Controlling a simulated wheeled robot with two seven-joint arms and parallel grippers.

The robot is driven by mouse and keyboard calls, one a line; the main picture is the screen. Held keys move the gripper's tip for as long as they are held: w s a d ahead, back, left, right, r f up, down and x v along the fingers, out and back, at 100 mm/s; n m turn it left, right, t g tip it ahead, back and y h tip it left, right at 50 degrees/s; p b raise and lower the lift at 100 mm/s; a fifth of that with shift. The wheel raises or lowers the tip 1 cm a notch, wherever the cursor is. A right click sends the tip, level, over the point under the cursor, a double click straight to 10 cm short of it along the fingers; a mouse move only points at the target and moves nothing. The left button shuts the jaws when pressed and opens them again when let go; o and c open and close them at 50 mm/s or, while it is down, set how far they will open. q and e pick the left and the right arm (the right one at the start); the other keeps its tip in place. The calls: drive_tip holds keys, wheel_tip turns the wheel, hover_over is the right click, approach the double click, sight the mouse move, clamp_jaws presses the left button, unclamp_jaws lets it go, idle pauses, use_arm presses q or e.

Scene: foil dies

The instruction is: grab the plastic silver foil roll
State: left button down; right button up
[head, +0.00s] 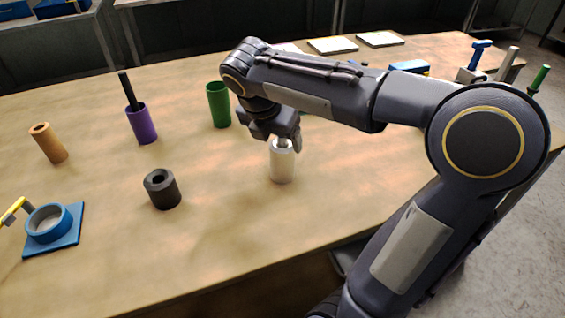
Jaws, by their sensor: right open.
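A pale silver-white roll (282,167), which looks like the foil roll, stands upright on the wooden table near the middle of the head view. My right gripper (281,141) points down at the top of this roll. Its jaws are open, with the fingertips at or just above the roll's upper end. I cannot tell whether they touch it. The gripper and wrist hide part of the roll's top. My left gripper is not in view.
A black hollow cylinder (162,190), a green cup (218,105), a purple cup (142,125) with a dark rod and an orange-brown tube (48,144) stand to the left. A blue ring on a plate (67,238) lies front left. The table's front middle is clear.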

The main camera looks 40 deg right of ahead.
sight(280, 145)
drive_tip(key=shift+x, duration=1.6)
drive_tip(key=shift+s+d, duration=0.1)
drive_tip(key=shift+c, duration=0.5)
drive_tip(key=c, duration=1.4)
